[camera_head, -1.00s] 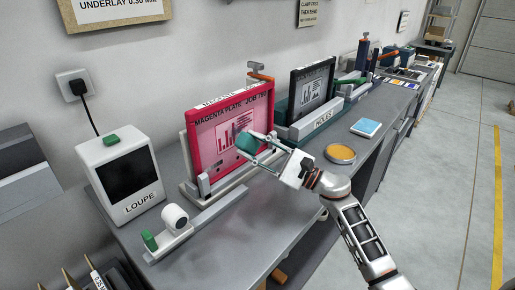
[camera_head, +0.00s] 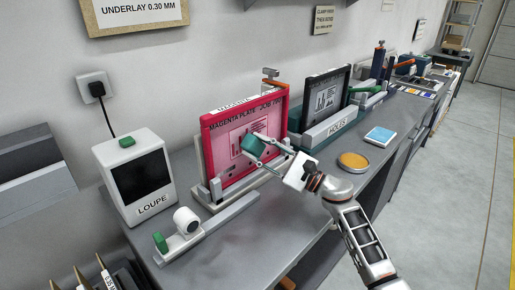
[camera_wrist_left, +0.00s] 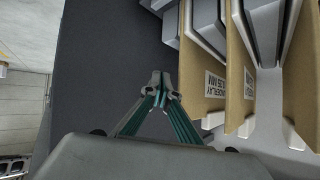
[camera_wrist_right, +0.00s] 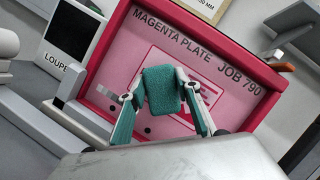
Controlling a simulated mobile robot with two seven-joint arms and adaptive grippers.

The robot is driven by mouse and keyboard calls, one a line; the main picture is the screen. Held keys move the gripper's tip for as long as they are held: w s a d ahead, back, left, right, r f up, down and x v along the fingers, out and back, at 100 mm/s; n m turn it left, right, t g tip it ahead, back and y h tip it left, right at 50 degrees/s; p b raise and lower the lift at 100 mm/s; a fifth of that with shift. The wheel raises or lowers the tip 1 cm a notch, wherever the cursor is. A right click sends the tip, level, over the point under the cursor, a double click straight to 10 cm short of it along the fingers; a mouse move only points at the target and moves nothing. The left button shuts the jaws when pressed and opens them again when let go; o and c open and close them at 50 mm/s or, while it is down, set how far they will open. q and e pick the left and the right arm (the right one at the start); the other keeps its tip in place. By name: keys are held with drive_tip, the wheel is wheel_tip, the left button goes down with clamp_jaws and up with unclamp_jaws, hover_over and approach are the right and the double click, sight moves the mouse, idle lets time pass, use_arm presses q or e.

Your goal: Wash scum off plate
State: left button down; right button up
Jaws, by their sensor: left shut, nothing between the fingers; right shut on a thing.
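The magenta plate (camera_head: 214,158) stands upright in a stand on the bench, with a pink face, dark lettering and a printed bar chart. It also fills much of the right wrist view (camera_wrist_right: 128,62). My right gripper (camera_head: 262,150) is shut on a green sponge (camera_head: 252,146), in front of the plate's face. In the right wrist view the sponge (camera_wrist_right: 161,90) covers part of the chart; whether it touches the plate I cannot tell. My left gripper (camera_wrist_left: 161,78) is shut and empty, near upright brown underlay boards (camera_wrist_left: 203,75); it is not in the head view.
A white loupe box (camera_head: 136,175) and a small roller-like device (camera_head: 186,222) stand left of the plate. A dark "HOLES" plate (camera_head: 322,100) stands to its right. A round amber dish (camera_head: 353,162) and a blue pad (camera_head: 380,136) lie near the bench's front edge.

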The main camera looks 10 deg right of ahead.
drive_tip(key=shift+w+a+b, duration=0.55)
drive_tip(key=shift+w+b, duration=0.3)
drive_tip(key=shift+b, duration=0.05)
idle(0.4)
drive_tip(key=shift+w+d+f+b, duration=0.25)
drive_tip(key=shift+w+d+b, duration=0.25)
drive_tip(key=shift+d+b, duration=0.45)
drive_tip(key=shift+w+d+r+b, duration=0.15)
drive_tip(key=shift+w+d+b, duration=0.25)
drive_tip(key=shift+b, duration=0.4)
